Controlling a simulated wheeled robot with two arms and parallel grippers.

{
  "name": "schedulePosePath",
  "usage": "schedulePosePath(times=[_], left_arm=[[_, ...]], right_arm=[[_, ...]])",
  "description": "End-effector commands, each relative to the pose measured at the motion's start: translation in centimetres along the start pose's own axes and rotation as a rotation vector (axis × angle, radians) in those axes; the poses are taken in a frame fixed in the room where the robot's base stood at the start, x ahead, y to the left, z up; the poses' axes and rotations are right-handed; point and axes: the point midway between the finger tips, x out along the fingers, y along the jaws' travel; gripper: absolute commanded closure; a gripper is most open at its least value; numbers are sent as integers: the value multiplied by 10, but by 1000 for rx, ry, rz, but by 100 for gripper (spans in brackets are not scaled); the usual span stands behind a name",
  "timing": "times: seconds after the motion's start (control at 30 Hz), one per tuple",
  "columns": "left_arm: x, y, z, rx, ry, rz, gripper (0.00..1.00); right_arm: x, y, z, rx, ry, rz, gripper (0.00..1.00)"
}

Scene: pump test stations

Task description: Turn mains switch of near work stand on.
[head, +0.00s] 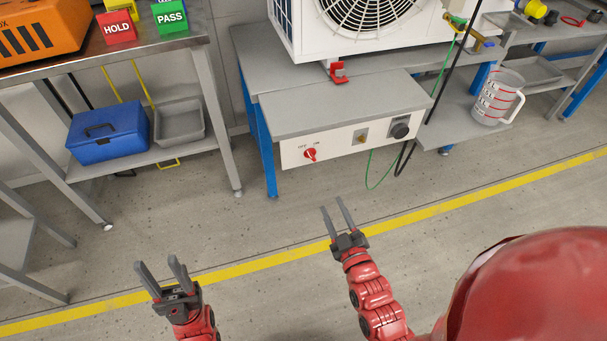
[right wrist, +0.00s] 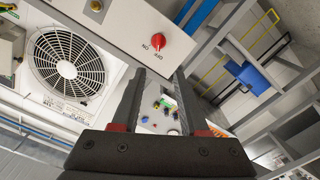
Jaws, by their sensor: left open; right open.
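The mains switch (head: 310,155) is a red rotary knob on the white front panel of the near work stand (head: 340,105), below small OFF and ON labels. I cannot tell for certain which label it points to. It also shows in the right wrist view (right wrist: 159,41), just beyond the fingertips, with the labels upside down. My right gripper (head: 332,203) is open and empty, in front of the panel and apart from the knob. In its own view the fingers (right wrist: 159,76) straddle clear space. My left gripper (head: 156,261) is open and empty over the floor at lower left.
The panel also carries a small yellowish switch (head: 361,138) and a black knob (head: 400,130). A white fan unit (head: 370,30) stands on the stand. A measuring jug (head: 497,97) is at right. A blue toolbox (head: 107,131) is on the left shelf. Floor before the panel is clear.

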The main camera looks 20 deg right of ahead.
Motion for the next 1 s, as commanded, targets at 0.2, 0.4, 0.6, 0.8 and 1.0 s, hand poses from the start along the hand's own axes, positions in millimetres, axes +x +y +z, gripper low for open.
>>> schedulePosePath(times=[0.2, 0.4, 0.6, 0.8, 1.0], left_arm=[[-9, 0, 2, 0, 0, 0, 50], [-19, 1, 3, 0, 0, 0, 50], [-28, 1, 5, 0, 0, 0, 50], [-33, 2, 5, 1, 2, 2, 50], [-35, 2, 5, 1, 3, 5, 50]], right_arm=[[39, 2, -2, 3, 10, 6, 56], [84, 2, -3, 3, 10, 6, 56], [126, 2, -3, 3, 10, 7, 56], [155, 2, -3, 3, 8, 7, 56], [167, 3, -4, 3, 8, 6, 56]])
